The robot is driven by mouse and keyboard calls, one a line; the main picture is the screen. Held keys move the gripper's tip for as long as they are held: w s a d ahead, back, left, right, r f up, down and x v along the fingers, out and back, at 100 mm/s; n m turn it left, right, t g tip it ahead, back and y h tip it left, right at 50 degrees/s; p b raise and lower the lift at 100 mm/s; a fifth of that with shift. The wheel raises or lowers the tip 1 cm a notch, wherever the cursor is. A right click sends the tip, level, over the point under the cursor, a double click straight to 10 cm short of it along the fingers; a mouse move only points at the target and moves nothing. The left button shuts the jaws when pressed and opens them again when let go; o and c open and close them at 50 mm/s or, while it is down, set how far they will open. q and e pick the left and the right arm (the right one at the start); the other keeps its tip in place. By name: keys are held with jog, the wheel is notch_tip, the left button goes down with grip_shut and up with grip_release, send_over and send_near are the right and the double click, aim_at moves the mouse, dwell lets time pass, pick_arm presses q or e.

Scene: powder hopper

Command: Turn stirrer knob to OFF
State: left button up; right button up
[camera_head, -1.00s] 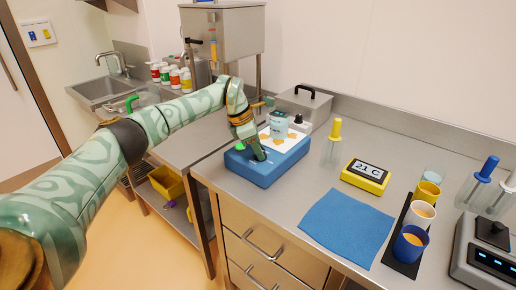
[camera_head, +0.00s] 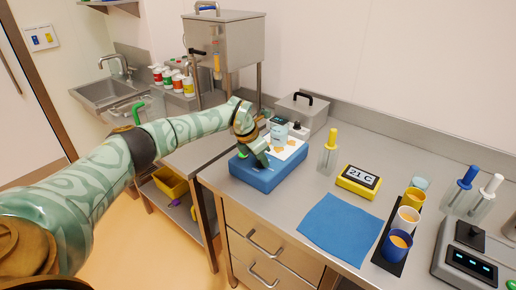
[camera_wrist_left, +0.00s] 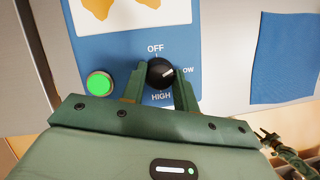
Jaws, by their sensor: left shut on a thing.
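The stirrer knob (camera_wrist_left: 160,73) is black and round with a white pointer line. In the left wrist view its line points right, toward the partly hidden "LOW" label; "OFF" is above it and "HIGH" below. The knob sits on the front of the blue stirrer base (camera_head: 262,178), beside a lit green button (camera_wrist_left: 100,84). My left gripper (camera_wrist_left: 158,90) is shut on the knob, one finger on each side. In the head view the left gripper (camera_head: 264,158) reaches down onto the base and hides the knob. What seems to be my right gripper (camera_wrist_left: 268,136) shows small in the left wrist view.
A beaker (camera_head: 280,130) stands on the stirrer's white top. Cups and a scale (camera_head: 470,262) are further right. A metal box (camera_head: 301,112) is behind.

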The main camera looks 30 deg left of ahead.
pick_arm(q)
jog(key=n+p, duration=0.2)
jog(key=n+y+p, duration=0.1)
jog(key=p, duration=0.1)
jog(key=n+y+p, duration=0.1)
jog(key=n+p, duration=0.1)
jog(key=shift+d+r+n+t, duration=0.2)
jog(key=shift+r+n+t, duration=0.1)
jog(key=shift+r, duration=0.05)
jog(key=n+y+p, duration=0.1)
jog(key=n+p, duration=0.1)
jog(key=shift+f+n, duration=0.1)
jog(key=shift+n, duration=0.2)
jog(key=shift+w+d+f+n+y+p, duration=0.1)
jog(key=shift+n+y+p, duration=0.4)
jog(key=shift+n, duration=0.6)
jog(key=shift+n+g+y, duration=0.3)
jog(key=shift+n+g, duration=0.2)
jog(key=shift+n, duration=0.5)
jog(key=o, duration=1)
jog(key=shift+f, duration=0.1)
jog(key=shift+c, duration=0.2)
